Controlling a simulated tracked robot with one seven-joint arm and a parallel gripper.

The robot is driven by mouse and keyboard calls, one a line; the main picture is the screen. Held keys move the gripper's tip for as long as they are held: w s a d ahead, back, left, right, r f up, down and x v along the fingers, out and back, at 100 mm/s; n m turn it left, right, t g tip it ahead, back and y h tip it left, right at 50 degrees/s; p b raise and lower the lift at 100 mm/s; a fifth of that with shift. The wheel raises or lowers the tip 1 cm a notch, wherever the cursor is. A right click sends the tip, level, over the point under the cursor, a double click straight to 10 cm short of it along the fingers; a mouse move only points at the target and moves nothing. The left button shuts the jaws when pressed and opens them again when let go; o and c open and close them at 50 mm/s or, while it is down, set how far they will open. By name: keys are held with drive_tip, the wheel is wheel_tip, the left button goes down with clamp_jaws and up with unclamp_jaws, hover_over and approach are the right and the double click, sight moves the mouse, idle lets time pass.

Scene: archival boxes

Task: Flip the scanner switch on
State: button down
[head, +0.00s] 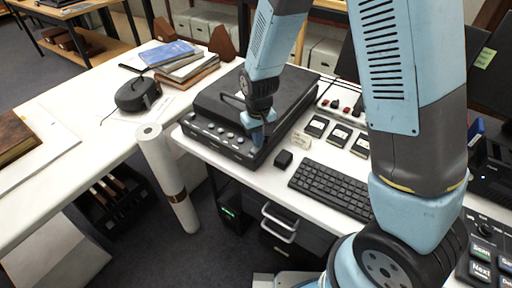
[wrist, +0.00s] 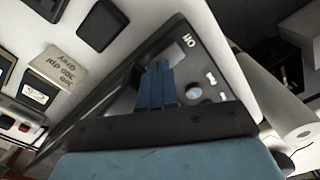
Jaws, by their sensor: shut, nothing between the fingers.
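The black scanner (head: 225,95) sits on the white desk, with a row of pale round buttons along its sloped front panel. My gripper (head: 259,138) is shut and empty, pointing down at the right end of that panel. In the wrist view, my gripper's blue fingertips (wrist: 158,75) are together over the panel (wrist: 185,70), near a small white label that seems to read "On" or "Off".
A small black block (head: 283,159), a printed card (head: 301,141) and a keyboard (head: 331,189) lie right of the scanner. A paper roll (head: 166,175) stands at the desk's front left. A black round device (head: 138,94) and books (head: 180,62) lie further left.

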drive_tip(key=shift+f, duration=0.15)
drive_tip(key=shift+r, duration=3.5)
